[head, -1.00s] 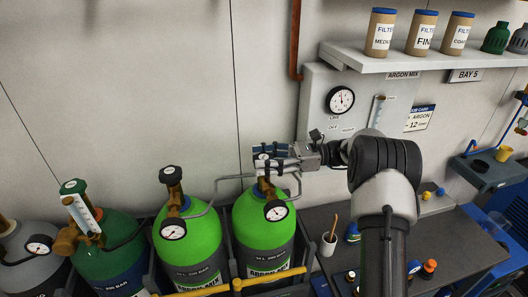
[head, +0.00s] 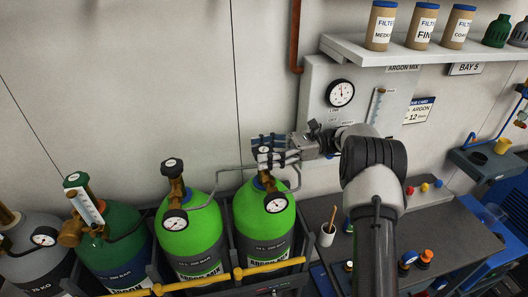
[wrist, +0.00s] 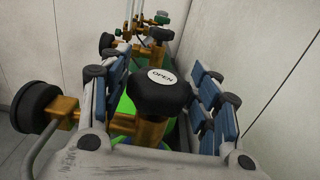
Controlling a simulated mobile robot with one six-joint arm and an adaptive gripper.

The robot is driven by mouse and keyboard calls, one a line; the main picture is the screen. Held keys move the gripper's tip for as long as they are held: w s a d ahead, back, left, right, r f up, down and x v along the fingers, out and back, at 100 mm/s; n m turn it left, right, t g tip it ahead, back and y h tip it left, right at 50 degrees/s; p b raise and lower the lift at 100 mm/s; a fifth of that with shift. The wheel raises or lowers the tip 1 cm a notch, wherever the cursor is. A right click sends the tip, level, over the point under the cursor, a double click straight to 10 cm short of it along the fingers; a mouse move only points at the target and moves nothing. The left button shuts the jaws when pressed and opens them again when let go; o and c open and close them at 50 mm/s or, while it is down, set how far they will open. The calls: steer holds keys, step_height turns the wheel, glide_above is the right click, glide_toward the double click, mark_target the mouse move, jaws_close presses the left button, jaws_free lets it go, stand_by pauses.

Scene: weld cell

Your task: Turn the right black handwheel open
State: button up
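The right black handwheel (wrist: 160,92), with a white OPEN label on top, sits on the brass valve of the right light-green cylinder (head: 264,217). In the wrist view it stands between the two blue-padded fingers of my gripper (wrist: 163,98). The fingers are apart, with a clear gap to the right pads; contact on the left cannot be told. In the head view my gripper (head: 272,151) is at the top of this valve and hides most of the wheel. The left black handwheel (head: 172,166) is on the neighbouring light-green cylinder (head: 188,236), away from my gripper.
Pressure gauges and bent pipes stick out from the valves; one gauge (head: 276,202) is just below my gripper. A dark-green cylinder (head: 105,255) stands further left. A wall panel with a dial (head: 340,93) is behind my arm, under a shelf (head: 410,52). A cup (head: 327,235) stands at right.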

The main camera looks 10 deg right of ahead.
mark_target(264, 149)
steer(key=shift+o, duration=1)
step_height(264, 149, up, 10)
steer(key=shift+r, duration=0.1)
